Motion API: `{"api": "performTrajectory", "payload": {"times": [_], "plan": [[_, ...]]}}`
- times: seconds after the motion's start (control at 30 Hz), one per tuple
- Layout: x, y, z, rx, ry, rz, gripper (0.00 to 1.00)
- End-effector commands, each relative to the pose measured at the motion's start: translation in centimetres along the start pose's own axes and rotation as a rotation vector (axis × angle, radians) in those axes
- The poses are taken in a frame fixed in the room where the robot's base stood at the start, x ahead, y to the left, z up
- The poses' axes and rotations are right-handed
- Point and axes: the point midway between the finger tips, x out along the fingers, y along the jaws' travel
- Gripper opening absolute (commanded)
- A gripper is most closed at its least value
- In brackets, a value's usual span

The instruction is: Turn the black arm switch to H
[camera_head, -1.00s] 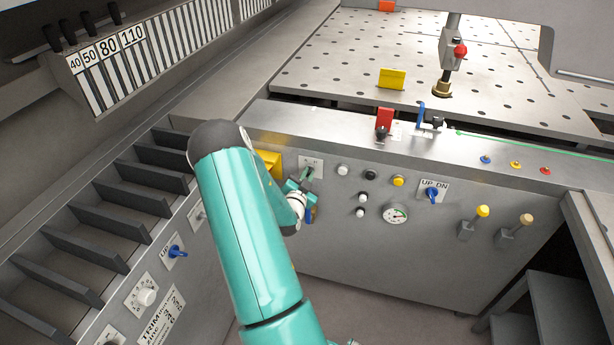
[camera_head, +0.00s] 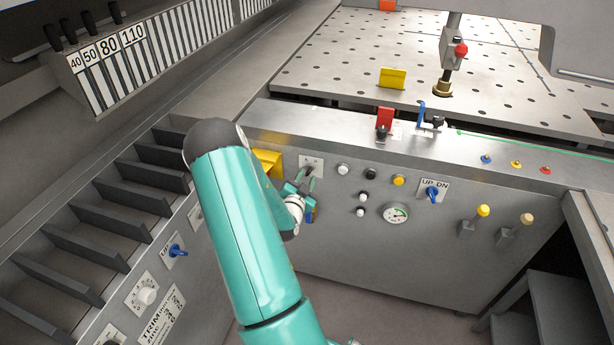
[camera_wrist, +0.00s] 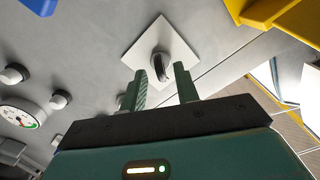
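The black arm switch (camera_wrist: 161,66) is a small dark knob on a white square plate (camera_wrist: 178,47) in the wrist view. In the head view the plate (camera_head: 314,160) is on the front panel, and my gripper partly covers it and the switch. My gripper (camera_wrist: 160,70) has its two green fingers apart with nothing gripped. The switch shows between and just beyond the fingertips; I cannot tell whether either finger touches it. The head view also shows my gripper (camera_head: 305,174) open in front of the plate. The letters and the switch's setting are not readable.
A yellow part (camera_head: 268,162) sits just left of the plate. White (camera_head: 343,169), black (camera_head: 371,174) and yellow (camera_head: 398,180) buttons and a gauge (camera_head: 395,213) lie to its right. A blue UP/DN switch (camera_head: 433,195) is farther right. The floor in front is clear.

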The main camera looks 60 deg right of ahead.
Motion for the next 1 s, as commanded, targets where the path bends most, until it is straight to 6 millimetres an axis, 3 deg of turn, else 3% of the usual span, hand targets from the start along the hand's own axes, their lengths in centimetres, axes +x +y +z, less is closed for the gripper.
{"api": "performTrajectory", "payload": {"times": [0.3,0.5,0.7,1.0], "plan": [[-7.0,-0.1,0.1,-0.001,-0.004,-0.002,0.31],[-10.6,-0.1,0.1,-0.001,-0.003,0.000,0.31],[-11.9,0.0,0.0,0.000,0.000,-0.001,0.31],[-12.0,-0.1,0.0,0.001,-0.003,0.000,0.31]]}}
